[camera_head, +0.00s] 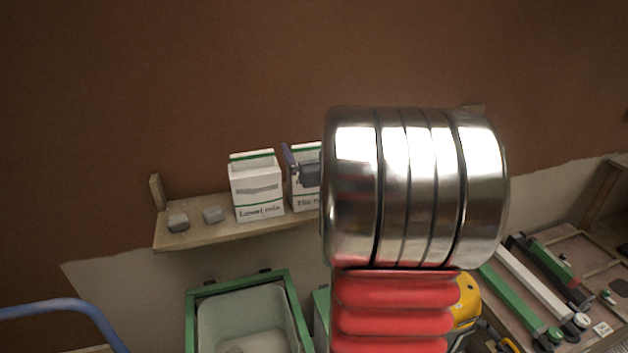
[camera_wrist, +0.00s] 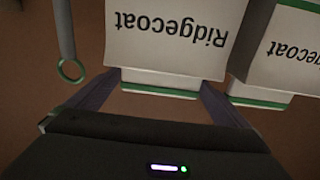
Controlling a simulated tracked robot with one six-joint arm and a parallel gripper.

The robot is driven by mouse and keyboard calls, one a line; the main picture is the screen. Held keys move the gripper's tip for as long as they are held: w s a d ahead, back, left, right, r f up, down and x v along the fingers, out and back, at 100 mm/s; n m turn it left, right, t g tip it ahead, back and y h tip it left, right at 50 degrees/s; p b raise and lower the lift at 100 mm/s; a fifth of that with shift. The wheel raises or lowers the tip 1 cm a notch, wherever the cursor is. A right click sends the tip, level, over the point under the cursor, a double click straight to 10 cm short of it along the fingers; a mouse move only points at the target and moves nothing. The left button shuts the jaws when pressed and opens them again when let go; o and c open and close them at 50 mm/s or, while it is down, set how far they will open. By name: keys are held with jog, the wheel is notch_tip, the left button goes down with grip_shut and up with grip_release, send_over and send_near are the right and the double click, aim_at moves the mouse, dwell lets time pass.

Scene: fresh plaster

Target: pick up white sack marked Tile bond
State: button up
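The white sack marked "Tile", its second word cut off (camera_head: 303,202), stands upright on a wooden shelf in the head view. My arm hides its right part. My gripper (camera_head: 306,172) is at this sack, one bluish finger along its left edge. In the wrist view, my gripper (camera_wrist: 160,95) has its fingers spread on both sides of the green-edged top of a white sack lettered "Ridgecoat" (camera_wrist: 170,30), seen upside down. It appears to be the same sack, but its product name does not show there. Contact with the fingers is unclear.
A "Level mix" sack (camera_head: 257,188) stands close on the left; a second Ridgecoat sack (camera_wrist: 285,50) shows in the wrist view. A green-framed bin (camera_head: 190,315) is below. A tool board (camera_head: 575,250) is right.

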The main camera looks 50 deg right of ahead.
jog(key=c, duration=2)
jog(key=shift+o, duration=0.2)
jog(key=shift+r, duration=0.2)
